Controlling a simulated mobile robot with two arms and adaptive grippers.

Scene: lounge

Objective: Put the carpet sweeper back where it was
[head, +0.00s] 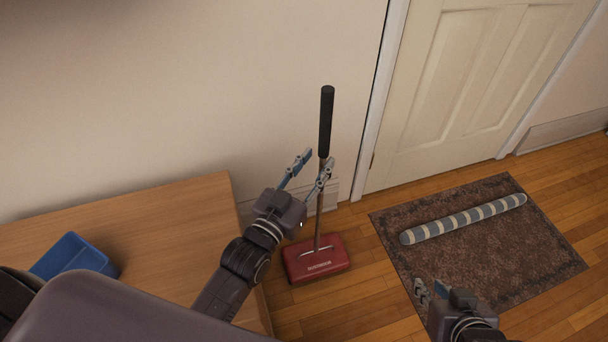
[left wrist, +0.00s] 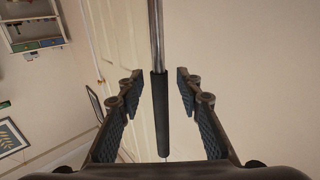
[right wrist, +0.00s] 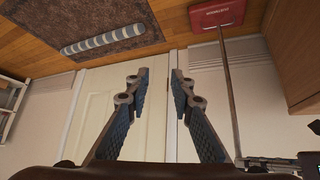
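The carpet sweeper has a red head (head: 317,261), a thin metal shaft and a black grip (head: 326,120). It stands upright on the wood floor near the wall, between the wooden table and the door. My left gripper (head: 311,167) is open at the height of the upper shaft and lower grip. In the left wrist view the black grip (left wrist: 160,112) shows between the two spread fingers, with a gap on each side. My right gripper (head: 441,293) is open and empty above the mat's near edge. The right wrist view also shows the red head (right wrist: 215,20).
A wooden table (head: 150,235) with a blue bin (head: 75,257) is at the left. A brown mat (head: 500,253) with a striped draught roll (head: 463,219) lies before the cream door (head: 470,90). Bare floor lies between sweeper and mat.

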